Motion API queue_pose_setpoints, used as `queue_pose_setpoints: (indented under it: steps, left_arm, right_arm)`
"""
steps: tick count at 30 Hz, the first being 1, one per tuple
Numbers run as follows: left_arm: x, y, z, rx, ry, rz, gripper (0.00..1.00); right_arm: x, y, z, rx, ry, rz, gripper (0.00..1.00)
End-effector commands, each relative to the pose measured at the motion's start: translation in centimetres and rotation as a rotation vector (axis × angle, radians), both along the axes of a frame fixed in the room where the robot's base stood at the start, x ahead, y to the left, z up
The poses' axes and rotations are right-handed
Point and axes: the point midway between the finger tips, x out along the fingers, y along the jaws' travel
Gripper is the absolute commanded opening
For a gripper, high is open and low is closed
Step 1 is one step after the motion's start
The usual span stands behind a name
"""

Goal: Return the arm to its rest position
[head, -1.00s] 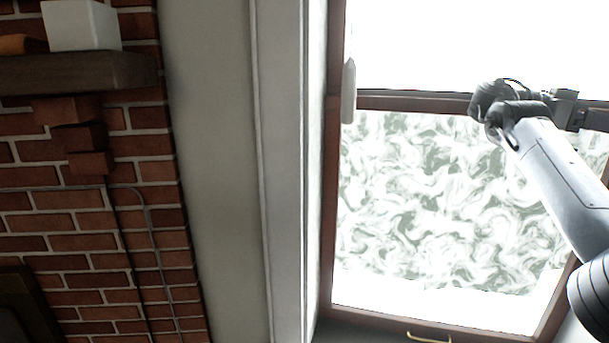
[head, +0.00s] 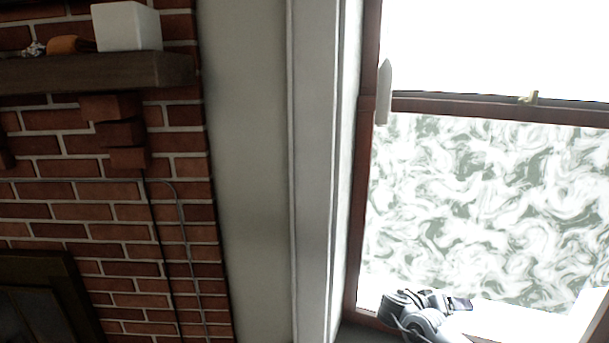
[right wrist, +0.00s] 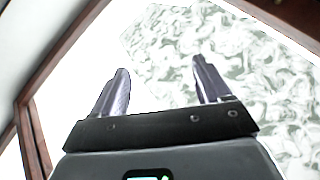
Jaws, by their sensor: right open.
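My right gripper (right wrist: 158,88) is open and empty in the right wrist view, its two fingers spread apart in front of the window pane. In the head view my right wrist and gripper (head: 458,303) show low down, in front of the lower part of the window. My left gripper is in neither view.
A window with a brown frame (head: 366,185) and a swirl-patterned lower pane (head: 480,200) fills the right side. A brick wall (head: 100,225) with a wooden mantel (head: 90,73) stands at left. A white box (head: 127,27) and an orange thing (head: 75,45) sit on the mantel.

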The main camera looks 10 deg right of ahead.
Motion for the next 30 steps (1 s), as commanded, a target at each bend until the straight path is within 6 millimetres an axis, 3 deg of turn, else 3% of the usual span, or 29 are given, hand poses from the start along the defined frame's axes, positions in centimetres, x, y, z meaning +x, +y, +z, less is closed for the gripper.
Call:
queue_pose_setpoints:
  steps: [1, 6, 12, 16, 20, 24, 30]
  left_arm:
    - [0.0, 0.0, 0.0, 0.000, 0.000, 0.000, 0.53]
    - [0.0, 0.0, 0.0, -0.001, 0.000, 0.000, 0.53]
    - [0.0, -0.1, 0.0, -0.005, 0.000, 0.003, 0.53]
    - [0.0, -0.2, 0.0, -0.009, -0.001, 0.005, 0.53]
    - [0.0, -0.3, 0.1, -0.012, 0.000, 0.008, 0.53]
    - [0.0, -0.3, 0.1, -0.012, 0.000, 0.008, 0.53]
    - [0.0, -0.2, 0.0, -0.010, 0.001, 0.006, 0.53]
  right_arm:
    - [-1.1, 2.0, -3.8, 0.051, 0.058, 0.064, 0.77]
    - [-5.6, 7.8, -12.5, 0.217, 0.209, 0.251, 0.77]
    - [-12.8, 13.0, -19.1, 0.396, 0.333, 0.435, 0.77]
    - [-17.8, 15.2, -21.3, 0.495, 0.384, 0.535, 0.77]
    - [-22.9, 16.4, -22.0, 0.573, 0.415, 0.621, 0.77]
    - [-28.0, 16.8, -21.5, 0.629, 0.434, 0.699, 0.77]
    - [-33.0, 16.6, -19.6, 0.656, 0.446, 0.776, 0.77]
